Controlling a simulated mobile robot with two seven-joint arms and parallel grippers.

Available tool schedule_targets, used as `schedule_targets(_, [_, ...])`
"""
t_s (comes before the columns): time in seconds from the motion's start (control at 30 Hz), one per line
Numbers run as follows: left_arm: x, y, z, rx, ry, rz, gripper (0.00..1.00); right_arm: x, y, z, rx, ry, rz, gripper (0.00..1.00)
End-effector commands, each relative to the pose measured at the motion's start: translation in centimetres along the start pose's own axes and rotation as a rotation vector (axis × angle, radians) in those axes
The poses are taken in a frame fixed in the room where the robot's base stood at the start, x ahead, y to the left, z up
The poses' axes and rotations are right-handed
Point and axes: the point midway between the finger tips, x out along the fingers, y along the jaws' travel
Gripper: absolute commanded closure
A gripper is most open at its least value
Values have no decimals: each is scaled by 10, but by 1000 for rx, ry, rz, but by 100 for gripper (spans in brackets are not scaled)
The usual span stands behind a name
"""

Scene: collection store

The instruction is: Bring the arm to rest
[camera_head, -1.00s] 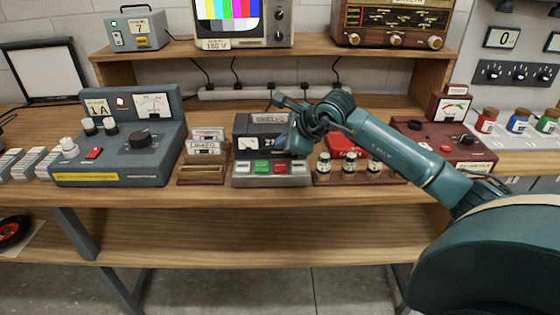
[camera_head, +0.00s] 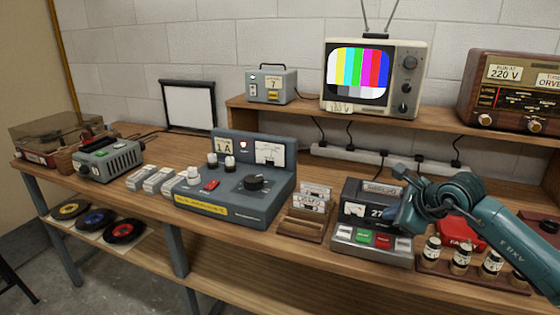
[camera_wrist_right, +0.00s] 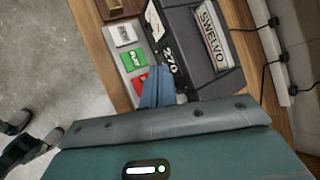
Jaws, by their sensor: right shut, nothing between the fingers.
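My right arm reaches in from the right in the head view, over the bench. Its gripper (camera_head: 402,220) is just above a dark device with a label and a row of buttons (camera_head: 350,233). In the right wrist view the blue fingers (camera_wrist_right: 157,88) are shut together and empty, with their tips over the device's button panel (camera_wrist_right: 130,60). A green button (camera_wrist_right: 134,60) and part of a red one show beside the tips. I cannot tell whether the tips touch the panel. My left gripper is not in view.
Left of the device stand a cassette rack (camera_head: 306,212) and a blue-grey meter unit (camera_head: 240,185). Small bottles (camera_head: 460,255) and a red box (camera_head: 462,232) crowd the right. A raised shelf with a television (camera_head: 372,75) and a radio (camera_head: 510,90) runs behind.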

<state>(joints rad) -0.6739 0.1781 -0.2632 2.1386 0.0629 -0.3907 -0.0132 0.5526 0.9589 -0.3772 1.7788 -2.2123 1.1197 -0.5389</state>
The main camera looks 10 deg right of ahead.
Motion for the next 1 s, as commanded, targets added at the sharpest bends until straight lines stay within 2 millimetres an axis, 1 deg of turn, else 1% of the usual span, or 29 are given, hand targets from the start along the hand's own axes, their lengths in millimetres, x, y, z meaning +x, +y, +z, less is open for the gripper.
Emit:
schedule_targets(0.07, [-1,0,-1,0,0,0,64,6,18,8,35,-45,48,100])
schedule_targets(0.13, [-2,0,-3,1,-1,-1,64,14,47,21,102,-124,127,100])
schedule_targets(0.17, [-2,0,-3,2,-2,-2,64,18,63,29,147,-169,172,100])
schedule_targets(0.2, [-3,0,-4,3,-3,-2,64,20,88,41,223,-238,243,100])
schedule_targets(0.27, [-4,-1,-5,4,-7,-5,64,20,127,63,384,-357,368,100])
schedule_targets(0.3, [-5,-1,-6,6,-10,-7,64,16,153,78,525,-439,459,100])
schedule_targets(0.37, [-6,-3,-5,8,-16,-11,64,6,182,97,755,-545,583,100])
schedule_targets(0.4, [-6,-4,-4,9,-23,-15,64,0,196,107,922,-603,656,100])
schedule_targets(0.47, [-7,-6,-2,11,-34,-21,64,-10,209,115,1187,-672,751,100])
schedule_targets(0.5, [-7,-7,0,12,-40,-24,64,-15,215,117,1376,-704,804,100])
schedule_targets(0.57, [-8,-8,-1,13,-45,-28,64,-18,222,112,1672,-730,864,100])
schedule_targets(0.6, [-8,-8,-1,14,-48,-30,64,-18,226,105,1877,-732,891,100])
schedule_targets(0.67, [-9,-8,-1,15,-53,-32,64,-16,235,89,2193,-712,908,100])
schedule_targets(0.7, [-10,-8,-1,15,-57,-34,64,-12,244,74,2407,-681,902,100])
schedule_targets(0.77, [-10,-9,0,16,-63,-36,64,-7,262,50,2727,-608,867,100])
schedule_targets(0.8, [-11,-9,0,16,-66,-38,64,-4,277,33,2927,-544,826,100])
schedule_targets(0.83, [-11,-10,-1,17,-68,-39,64,-2,290,21,-2946,471,-758,100])
schedule_targets(0.87, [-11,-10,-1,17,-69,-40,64,-1,303,10,-2867,387,-669,100])
schedule_targets(0.9, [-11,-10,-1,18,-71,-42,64,-1,321,-3,-2767,288,-566,100])
schedule_targets(1.0, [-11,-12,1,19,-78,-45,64,-4,360,-25,-2565,110,-380,100])
